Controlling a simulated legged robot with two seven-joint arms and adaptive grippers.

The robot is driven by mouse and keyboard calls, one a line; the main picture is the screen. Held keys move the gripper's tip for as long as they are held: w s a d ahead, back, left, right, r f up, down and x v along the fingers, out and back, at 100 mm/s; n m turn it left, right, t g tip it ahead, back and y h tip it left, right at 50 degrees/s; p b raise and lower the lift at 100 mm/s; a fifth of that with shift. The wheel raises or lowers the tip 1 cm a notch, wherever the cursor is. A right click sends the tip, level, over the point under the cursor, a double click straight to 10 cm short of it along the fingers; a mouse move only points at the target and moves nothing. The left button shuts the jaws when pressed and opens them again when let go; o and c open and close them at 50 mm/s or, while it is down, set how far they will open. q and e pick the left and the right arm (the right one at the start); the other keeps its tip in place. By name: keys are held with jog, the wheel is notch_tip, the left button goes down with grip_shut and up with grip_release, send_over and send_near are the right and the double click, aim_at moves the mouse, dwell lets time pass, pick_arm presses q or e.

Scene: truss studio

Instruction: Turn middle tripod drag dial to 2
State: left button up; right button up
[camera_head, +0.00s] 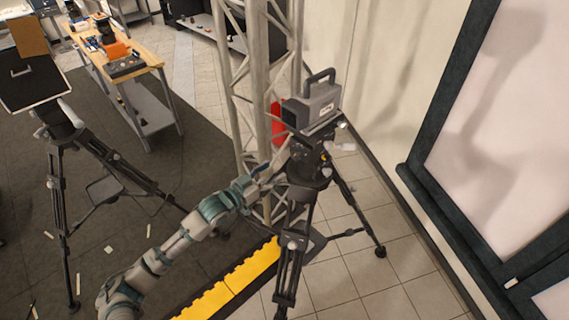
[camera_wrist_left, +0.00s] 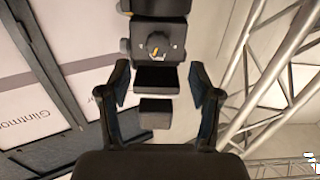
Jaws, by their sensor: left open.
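A black tripod (camera_head: 306,165) with a grey camera box (camera_head: 318,104) on its head stands right of centre in the head view. My left gripper (camera_head: 272,166) is close to the left side of the tripod head. In the left wrist view my left gripper (camera_wrist_left: 160,80) is open, with its two fingers apart and nothing between them touching. A dark round dial (camera_wrist_left: 158,45) with a yellow mark shows on the tripod head, just beyond the fingertips and roughly centred between them. Its numbers are too small to read. My right gripper is not in view.
A metal truss (camera_head: 255,90) stands just left of the tripod, with a red object (camera_head: 278,124) beside it. Another tripod (camera_head: 64,150) and a workbench (camera_head: 125,68) stand further left. A yellow floor strip (camera_head: 230,284) lies below. A dark-framed panel (camera_head: 500,140) is at the right.

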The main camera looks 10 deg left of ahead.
pick_arm(q)
jog(key=v, duration=0.3)
jog(key=shift+w, duration=0.1)
jog(key=shift+f, duration=0.1)
